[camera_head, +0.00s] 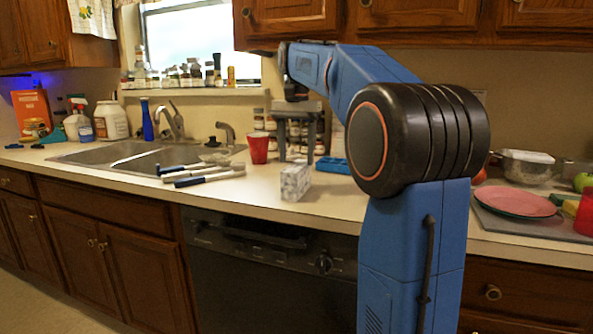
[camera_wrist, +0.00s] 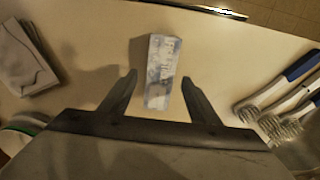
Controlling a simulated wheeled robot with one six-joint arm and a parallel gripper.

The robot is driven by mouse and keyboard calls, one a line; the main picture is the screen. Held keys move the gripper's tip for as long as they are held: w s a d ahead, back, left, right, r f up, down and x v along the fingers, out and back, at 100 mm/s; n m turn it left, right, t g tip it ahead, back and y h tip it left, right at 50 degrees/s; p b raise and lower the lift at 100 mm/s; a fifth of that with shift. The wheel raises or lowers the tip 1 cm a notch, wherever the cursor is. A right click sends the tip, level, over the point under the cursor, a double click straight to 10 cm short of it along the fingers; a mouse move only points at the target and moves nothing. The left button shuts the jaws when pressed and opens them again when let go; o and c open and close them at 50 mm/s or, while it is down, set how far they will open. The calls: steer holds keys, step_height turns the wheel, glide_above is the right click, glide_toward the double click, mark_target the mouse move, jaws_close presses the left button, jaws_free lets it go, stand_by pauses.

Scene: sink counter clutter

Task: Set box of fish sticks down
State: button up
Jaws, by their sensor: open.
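The box of fish sticks (camera_head: 296,183), a small white-grey box with printed sides, sits on the counter near its front edge. In the wrist view, the box (camera_wrist: 163,62) shows from above, with its near end between the fingers. My gripper (camera_head: 297,158) points down, just above and behind the box in the head view. In the wrist view, my gripper (camera_wrist: 160,80) is open, with a gap between each finger and the box. The box appears to rest on the counter, not held.
Several brushes (camera_head: 205,174) lie left of the box, beside the sink (camera_head: 130,155). A red cup (camera_head: 259,148) and a blue item (camera_head: 334,165) stand behind. A folded grey cloth-like item (camera_wrist: 24,62) lies left in the wrist view. Bare counter surrounds the box.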

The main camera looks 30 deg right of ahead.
steer(key=shift+r, duration=2.15)
steer(key=shift+a, duration=0.1)
steer(key=s+a+f+n+t, duration=0.1)
steer(key=s+a+f+n, duration=0.2)
steer(key=s+f, duration=0.7)
steer(key=s+a+f+n+t, duration=0.2)
steer(key=s+a+f+n, duration=0.2)
steer(key=s+a+f, duration=0.3)
steer(key=s+a+f+n+t, duration=0.1)
steer(key=s+a+f+n, duration=0.2)
steer(key=s+f, duration=1)
step_height(320, 180, down, 2)
steer(key=a, duration=0.2)
steer(key=shift+a+t, duration=0.3)
steer(key=shift+t, duration=0.1)
steer(key=shift+s, duration=0.1)
